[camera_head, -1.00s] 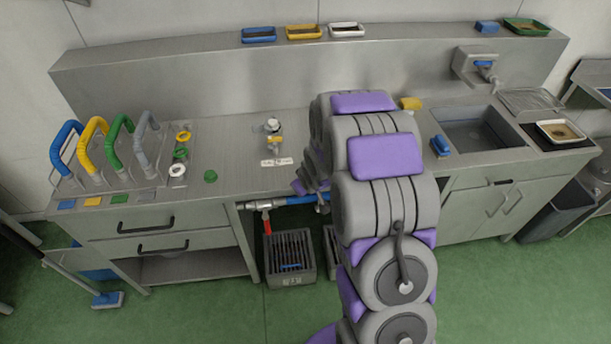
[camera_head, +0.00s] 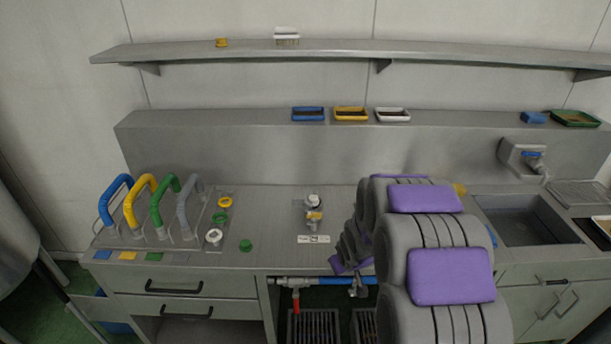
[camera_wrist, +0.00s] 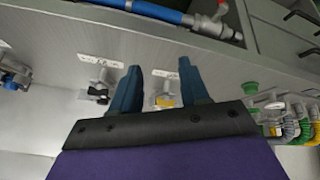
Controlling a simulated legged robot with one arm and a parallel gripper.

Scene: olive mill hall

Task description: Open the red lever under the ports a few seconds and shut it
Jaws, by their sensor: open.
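The red lever (camera_head: 296,298) hangs down from a pipe with a blue length (camera_head: 335,281) under the counter's front edge. The lever also shows at the top of the wrist view (camera_wrist: 222,9), beside the end of the blue pipe. On the counter above, a port with a yellow part (camera_head: 314,215) stands behind a white label (camera_head: 313,239). My gripper (camera_wrist: 159,68) is open and empty, apart from the lever. In the head view my arm hides the second port.
Coloured hose loops (camera_head: 145,205) stand at the counter's left, with drawers (camera_head: 175,287) below. A sink (camera_head: 525,220) is at the right. Grated dark crates (camera_head: 314,326) stand on the floor under the pipe. A wall shelf (camera_head: 340,50) runs above.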

